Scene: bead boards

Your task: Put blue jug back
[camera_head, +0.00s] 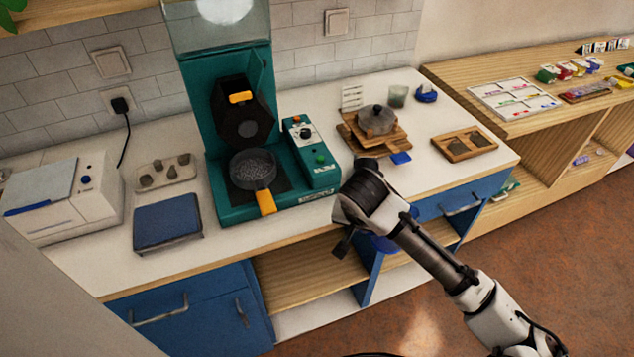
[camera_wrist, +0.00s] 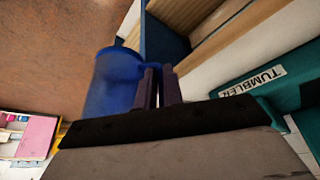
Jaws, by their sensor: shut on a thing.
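The blue jug (camera_wrist: 113,82) fills the left middle of the wrist view. My gripper (camera_wrist: 158,85) is shut on the jug's handle side, its two dark fingers close together there. In the head view, a small blue part of the jug (camera_head: 384,244) shows below my wrist, in front of the counter's front edge. The rest of it is hidden by my arm. The fingertips are hidden in that view, under my dark wrist.
A teal tumbler machine (camera_head: 225,110) with a yellow-handled pan (camera_head: 252,170) stands on the white counter (camera_head: 110,262). Below are an open wooden shelf (camera_head: 305,272) and blue cabinet doors (camera_head: 205,312). Wooden trays (camera_head: 463,146) lie at the counter's right. Brown floor is clear at front right.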

